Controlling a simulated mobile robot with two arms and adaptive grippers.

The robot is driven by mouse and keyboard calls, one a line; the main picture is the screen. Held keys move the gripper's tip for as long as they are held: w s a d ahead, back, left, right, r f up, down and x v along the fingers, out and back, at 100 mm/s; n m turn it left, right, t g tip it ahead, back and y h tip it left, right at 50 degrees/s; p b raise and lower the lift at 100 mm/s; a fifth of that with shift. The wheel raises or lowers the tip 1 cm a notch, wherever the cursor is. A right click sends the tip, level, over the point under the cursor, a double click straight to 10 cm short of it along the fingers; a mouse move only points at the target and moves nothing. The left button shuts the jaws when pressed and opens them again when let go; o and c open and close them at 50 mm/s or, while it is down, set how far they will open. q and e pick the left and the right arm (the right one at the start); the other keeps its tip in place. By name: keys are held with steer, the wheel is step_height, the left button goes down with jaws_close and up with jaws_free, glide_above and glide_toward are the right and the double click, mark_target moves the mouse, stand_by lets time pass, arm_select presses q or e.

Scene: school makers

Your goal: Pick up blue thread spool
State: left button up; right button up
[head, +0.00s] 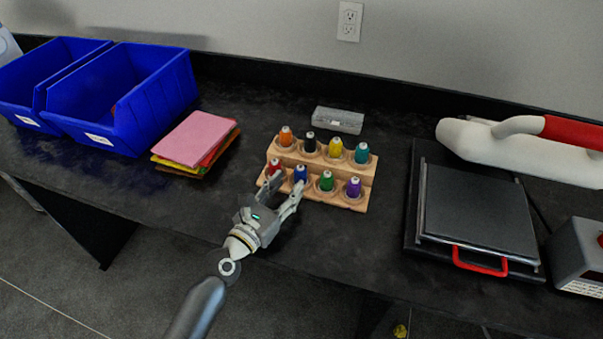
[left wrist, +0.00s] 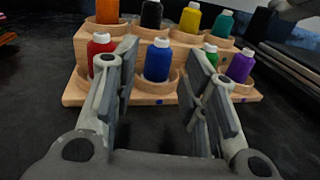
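The blue thread spool (head: 300,173) stands upright in the front row of a stepped wooden rack (head: 347,199), between a red spool (head: 275,168) and a green spool (head: 326,181). My left gripper (head: 288,186) is open in front of the rack. In the left wrist view the blue spool (left wrist: 158,60) shows between the two open fingers (left wrist: 160,85), slightly beyond their tips. The fingers look empty. My right gripper is not in the head view.
A purple spool (head: 353,187) stands at the front row's right end; orange, black, yellow and teal spools fill the back row. Felt sheets (head: 195,138) and blue bins (head: 125,90) are left, a black press (head: 478,215) right.

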mark_target(297, 175)
arm_select(q)
steer(key=shift+x, duration=3.4)
steer(key=c, duration=0.7)
